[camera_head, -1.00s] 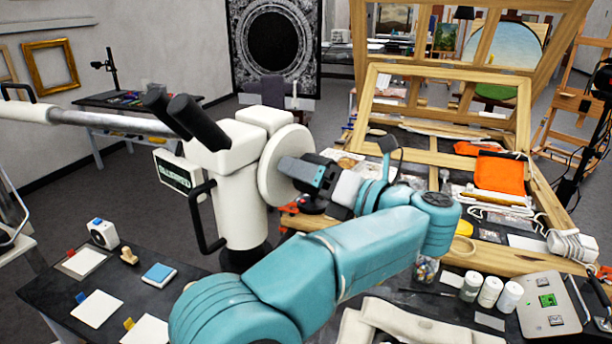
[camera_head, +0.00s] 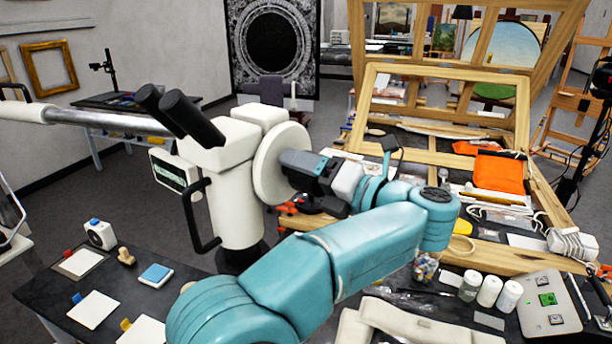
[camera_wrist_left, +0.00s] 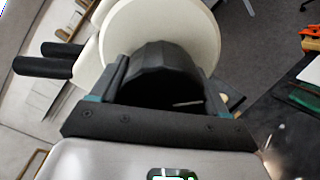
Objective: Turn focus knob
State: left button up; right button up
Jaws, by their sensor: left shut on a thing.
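The white microscope (camera_head: 237,205) stands at centre left, with two black eyepieces (camera_head: 192,119) and a round white disc (camera_head: 270,165) on its side facing my arm. My left gripper (camera_head: 300,163) reaches this side from the right. In the left wrist view, the dark, faceted focus knob (camera_wrist_left: 160,72) sits in front of the white disc (camera_wrist_left: 185,25). My left gripper (camera_wrist_left: 163,85) is shut on the knob, one finger on each side of it. In the head view the gripper mostly hides the knob. My right gripper is not in view.
A dark table (camera_head: 62,293) at lower left holds white cards, a blue-topped block (camera_head: 157,275) and a small white device (camera_head: 100,234). A wooden frame (camera_head: 385,100) lies at right, with white jars (camera_head: 490,291) and a control box (camera_head: 550,308) in front. A long pale boom (camera_head: 85,116) extends left from the microscope.

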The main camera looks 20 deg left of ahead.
pick_arm(q)
jog(key=shift+m, duration=1.4)
jog(key=o, duration=1)
